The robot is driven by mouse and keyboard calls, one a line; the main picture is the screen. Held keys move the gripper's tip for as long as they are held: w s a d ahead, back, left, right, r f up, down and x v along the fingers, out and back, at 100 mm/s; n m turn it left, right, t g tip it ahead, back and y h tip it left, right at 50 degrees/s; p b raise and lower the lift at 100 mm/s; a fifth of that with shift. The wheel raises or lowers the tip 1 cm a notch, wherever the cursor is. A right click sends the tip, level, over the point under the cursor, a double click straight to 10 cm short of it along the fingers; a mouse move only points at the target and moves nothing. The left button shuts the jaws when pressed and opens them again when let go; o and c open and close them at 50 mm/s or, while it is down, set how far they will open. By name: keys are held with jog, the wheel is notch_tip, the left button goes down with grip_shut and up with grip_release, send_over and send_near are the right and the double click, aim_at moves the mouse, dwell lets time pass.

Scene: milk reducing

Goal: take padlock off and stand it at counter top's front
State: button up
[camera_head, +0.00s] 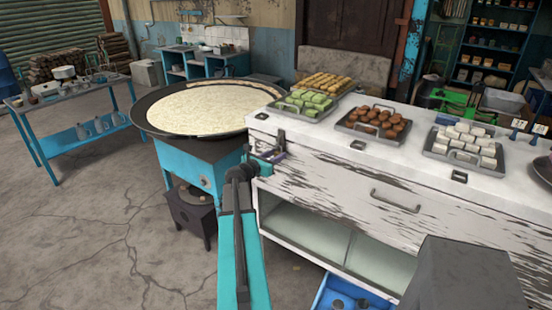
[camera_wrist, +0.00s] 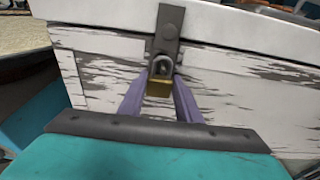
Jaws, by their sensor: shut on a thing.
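The padlock (camera_wrist: 159,88) has a brass body and a grey shackle. In the wrist view it hangs upright at a dark metal hasp (camera_wrist: 168,28) on the end face of the white, worn counter. The shackle appears to pass through the hasp's fitting. My gripper (camera_wrist: 161,84) has its two purple fingers on either side of the brass body, shut on it. In the head view my gripper (camera_head: 267,157) is at the counter's left end, and the padlock cannot be made out there. The counter top (camera_head: 318,133) is white, with bare patches along its front edge.
Trays of green (camera_head: 305,102), brown (camera_head: 373,123) and white sweets (camera_head: 465,145) stand on the counter top. A wide pan of milk (camera_head: 205,108) on a blue stand is close left of my gripper. A blue crate (camera_head: 345,297) is below.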

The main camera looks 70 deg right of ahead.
jog(key=shift+r, duration=0.3)
jog(key=shift+a, duration=0.35)
jog(key=f+b+v, duration=0.2)
jog(key=b+v, duration=0.2)
jog(key=v, duration=1.3)
jog(key=shift+a+f, duration=0.25)
jog(key=shift+w, duration=0.1)
jog(key=s+d+r+m+g+y+p, duration=0.1)
jog(key=s+d+r+m+g, duration=0.1)
jog(key=s+r, duration=0.7)
jog(key=s+d+r+m+g+y+p, duration=0.1)
jog(key=s+d+r+m+g+p, duration=0.1)
jog(key=s+r, duration=0.7)
jog(key=s+g, duration=0.1)
jog(key=s, duration=0.2)
jog(key=shift+s+r+g+y, duration=0.25)
jog(key=shift+s+g+y, duration=0.05)
jog(key=shift+s, duration=0.1)
jog(key=shift+d, duration=0.15)
